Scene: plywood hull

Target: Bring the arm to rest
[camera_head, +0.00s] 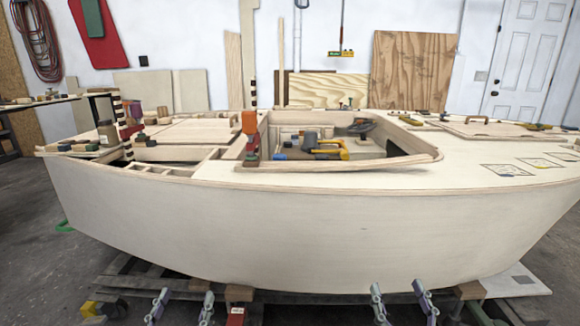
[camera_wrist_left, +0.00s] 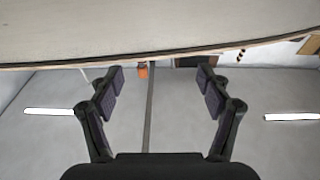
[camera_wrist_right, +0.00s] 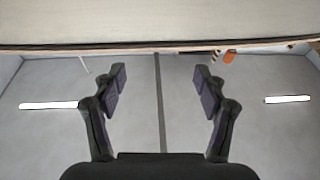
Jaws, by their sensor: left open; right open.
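My left gripper (camera_head: 182,304) shows at the bottom edge of the head view, left of centre, below the hull's lower edge in the picture. My right gripper (camera_head: 399,300) shows at the bottom edge, right of centre. Both are open with nothing between their fingers. In the left wrist view the left gripper (camera_wrist_left: 160,85) has its fingers spread, with the hull's edge beyond them. In the right wrist view the right gripper (camera_wrist_right: 160,85) is likewise spread and empty. The arms themselves are mostly out of the head view.
The pale plywood hull (camera_head: 300,235) spans the head view in front of me, resting on dark pallets (camera_head: 130,280). Tools, clamps and jars lie on its deck, including an orange-topped clamp (camera_head: 249,122) and a yellow tool (camera_head: 330,148). Open floor (camera_head: 40,270) shows at left.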

